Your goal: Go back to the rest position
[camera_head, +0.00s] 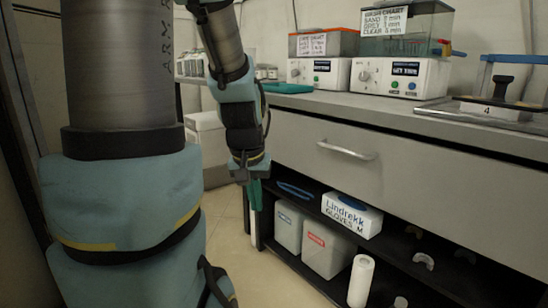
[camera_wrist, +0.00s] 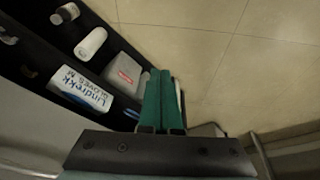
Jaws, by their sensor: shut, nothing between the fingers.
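My gripper (camera_head: 255,204) hangs from my blue arm in front of the left end of the grey bench, fingers pointing down. In the wrist view my gripper (camera_wrist: 161,76) shows its two green fingers side by side, shut and with nothing between them. Below and beyond the fingers, the tile floor (camera_wrist: 205,60) and the dark lower shelves show. My upper arm covers much of the left side of the head view.
The bench drawer has a metal handle (camera_head: 347,150). Shelves below hold a glove box (camera_head: 352,214), grey bins (camera_head: 327,250) and a white roll (camera_head: 361,281). On the bench stand two machines (camera_head: 400,76) and a metal tray (camera_head: 490,112).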

